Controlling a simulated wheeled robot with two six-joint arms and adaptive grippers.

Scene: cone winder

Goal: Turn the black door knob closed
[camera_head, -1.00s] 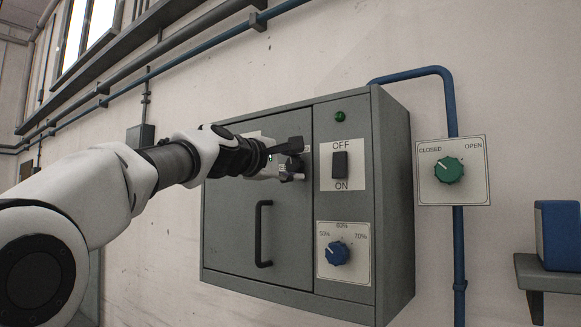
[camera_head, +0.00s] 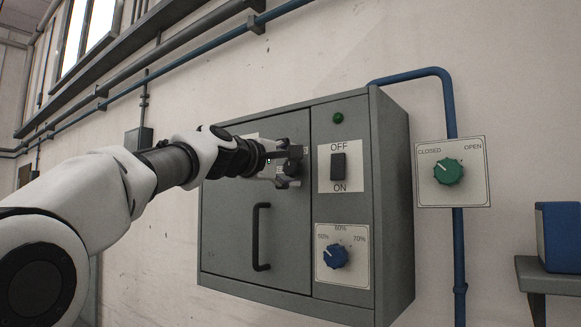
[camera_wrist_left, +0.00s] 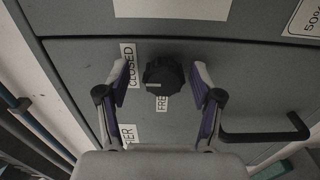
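The black door knob (camera_wrist_left: 163,75) sits on the grey cabinet door (camera_wrist_left: 180,110) in the left wrist view. A CLOSED label (camera_wrist_left: 129,65) is left of it and a FREE label (camera_wrist_left: 162,102), partly covered by the knob, is below it. My left gripper (camera_wrist_left: 161,73) is open, with one finger on each side of the knob and a visible gap to each. In the head view my left gripper (camera_head: 291,166) is at the upper right of the door, largely hiding the knob. My right gripper is not in view.
A black door handle (camera_head: 260,237) is below the gripper. Right of the door are the OFF/ON switch (camera_head: 338,167) and blue dial (camera_head: 336,255). A green knob panel (camera_head: 452,172) is on the wall, and a shelf (camera_head: 545,272) is at right.

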